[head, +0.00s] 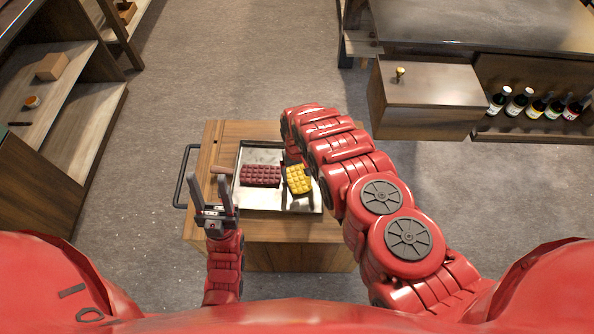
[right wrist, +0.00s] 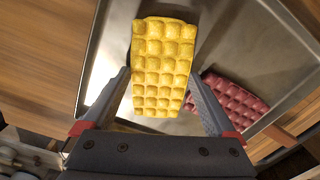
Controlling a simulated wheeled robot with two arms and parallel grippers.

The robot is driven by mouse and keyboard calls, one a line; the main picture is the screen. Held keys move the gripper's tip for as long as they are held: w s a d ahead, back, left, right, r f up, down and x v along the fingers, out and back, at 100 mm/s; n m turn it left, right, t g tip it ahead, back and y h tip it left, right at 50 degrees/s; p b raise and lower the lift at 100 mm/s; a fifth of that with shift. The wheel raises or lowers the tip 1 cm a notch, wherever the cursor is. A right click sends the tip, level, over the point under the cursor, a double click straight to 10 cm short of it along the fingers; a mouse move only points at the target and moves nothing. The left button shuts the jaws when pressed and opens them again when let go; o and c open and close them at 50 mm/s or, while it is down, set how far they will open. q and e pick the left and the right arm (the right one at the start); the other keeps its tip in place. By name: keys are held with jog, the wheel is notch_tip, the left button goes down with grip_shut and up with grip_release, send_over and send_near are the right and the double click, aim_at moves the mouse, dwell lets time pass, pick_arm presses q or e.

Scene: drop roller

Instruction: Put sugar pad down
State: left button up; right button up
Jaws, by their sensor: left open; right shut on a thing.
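A yellow pad with a grid of raised squares (head: 299,180) is over the right part of a metal tray (head: 275,205). I take it to be the sugar pad. In the right wrist view the yellow pad (right wrist: 163,65) is between the two fingers of my right gripper (right wrist: 165,95), which is shut on it. Whether it touches the tray I cannot tell. A dark red pad with the same pattern (head: 261,175) lies in the tray to its left; it also shows in the right wrist view (right wrist: 230,98). My left gripper (head: 227,188) is open and empty at the tray's left side.
The tray is on a wooden cart (head: 215,145) with a dark handle bar (head: 181,178) at its left. A brownish handle-like piece (head: 221,170) is by the tray's left edge. Shelves (head: 75,110) stand at left, a counter with bottles (head: 520,102) at back right. Grey floor lies open between.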

jog(key=shift+f, duration=0.1)
jog(key=shift+f, duration=0.1)
jog(key=o, duration=1.2)
jog(key=shift+o, duration=0.2)
